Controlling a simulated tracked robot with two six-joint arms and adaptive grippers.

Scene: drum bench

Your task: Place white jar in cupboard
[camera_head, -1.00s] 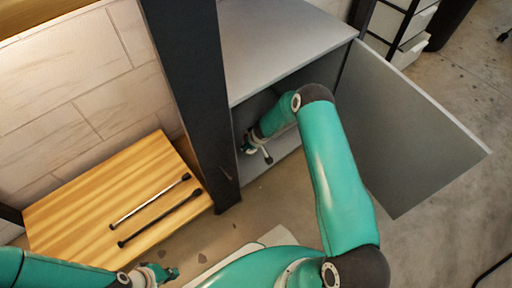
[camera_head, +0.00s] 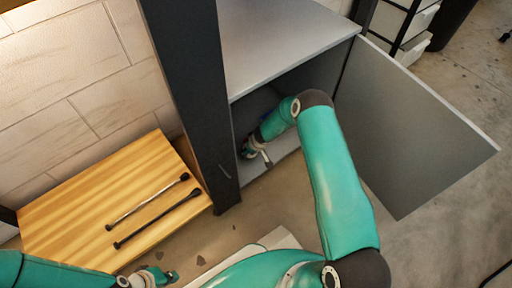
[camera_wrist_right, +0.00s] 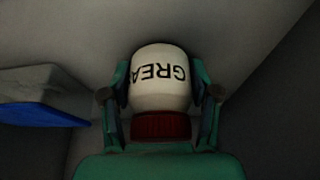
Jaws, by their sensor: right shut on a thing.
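The white jar (camera_wrist_right: 160,78) shows in the right wrist view, with dark letters reading "GREA" upside down and a dark red lid (camera_wrist_right: 160,125) toward my palm. My right gripper (camera_wrist_right: 160,92) is shut on it, with a finger on each side. In the head view my right arm reaches through the front of the grey cupboard (camera_head: 280,40), whose door (camera_head: 420,130) stands open to the right. The right gripper is inside, low near the left wall, and the jar cannot be made out there. My left gripper (camera_head: 164,276) is low at the left; its finger gap is unclear.
A dark post (camera_head: 188,100) stands at the cupboard's left. A wooden board (camera_head: 95,195) with two dark-tipped sticks (camera_head: 155,212) lies left of it. In the right wrist view a blue-edged grey object (camera_wrist_right: 45,112) is left of the jar. White bins (camera_head: 412,30) stand behind the door.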

